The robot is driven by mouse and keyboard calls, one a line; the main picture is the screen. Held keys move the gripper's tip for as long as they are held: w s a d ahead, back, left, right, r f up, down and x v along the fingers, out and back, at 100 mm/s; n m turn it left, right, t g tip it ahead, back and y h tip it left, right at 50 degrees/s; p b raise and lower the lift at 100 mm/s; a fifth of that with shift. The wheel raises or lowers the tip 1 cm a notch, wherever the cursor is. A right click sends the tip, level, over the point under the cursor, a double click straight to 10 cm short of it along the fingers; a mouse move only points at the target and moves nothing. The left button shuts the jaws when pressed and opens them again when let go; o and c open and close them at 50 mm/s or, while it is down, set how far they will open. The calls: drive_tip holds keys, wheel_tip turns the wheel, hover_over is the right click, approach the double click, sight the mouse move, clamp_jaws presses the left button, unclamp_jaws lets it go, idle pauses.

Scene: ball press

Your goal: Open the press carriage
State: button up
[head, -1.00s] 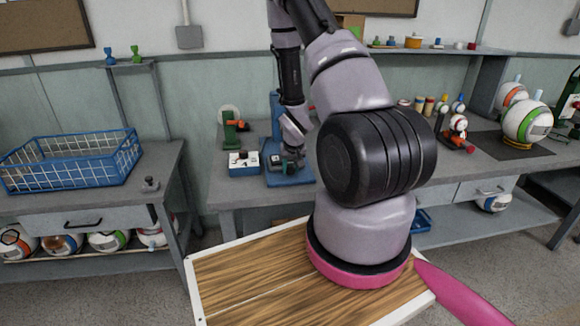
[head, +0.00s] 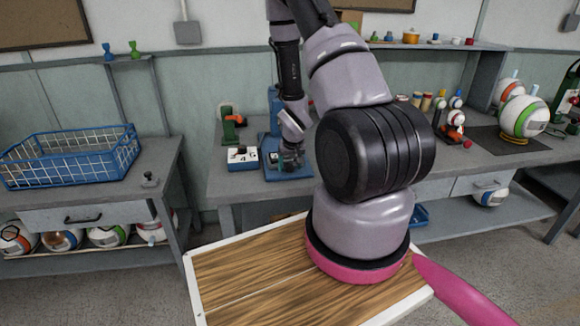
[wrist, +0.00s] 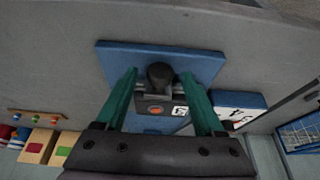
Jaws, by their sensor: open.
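The blue press (head: 275,120) stands on the back bench, partly hidden behind my arm in the head view. Its blue base plate (wrist: 210,65) fills the middle of the wrist view. A small grey carriage block (wrist: 153,106) with an orange dot sits on it, with a round black knob (wrist: 160,74) above. My gripper (wrist: 159,78) is open, its two teal fingers on either side of the knob with gaps visible. In the head view my gripper (head: 291,160) is low over the press base. Whether the fingers touch the knob is not clear.
A white-and-blue box with dark markings (head: 243,157) sits just left of the press, with a green and orange device (head: 231,122) behind it. A blue wire basket (head: 70,156) is on the left bench. Balls and small parts stand on the right bench.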

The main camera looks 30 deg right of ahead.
drive_tip(key=v, duration=1)
drive_tip(key=shift+s, duration=0.15)
drive_tip(key=shift+r, duration=0.15)
drive_tip(key=s+a+r+m+t, duration=0.1)
drive_tip(key=a+r, duration=0.1)
drive_tip(key=r, duration=0.8)
drive_tip(key=s+a+r, duration=0.2)
drive_tip(key=a+r, duration=0.1)
drive_tip(key=r, duration=0.7)
drive_tip(key=s+a+r+t+y, duration=0.1)
drive_tip(key=s+a+r, duration=0.3)
drive_tip(key=s+r, duration=0.4)
drive_tip(key=s+a+r+y, duration=0.2)
drive_tip(key=s+a+r, duration=0.2)
drive_tip(key=s+r, duration=0.3)
drive_tip(key=shift+s+r+t, duration=0.35)
drive_tip(key=shift+r+t, duration=0.05)
drive_tip(key=shift+r, duration=0.4)
drive_tip(key=shift+a, duration=0.1)
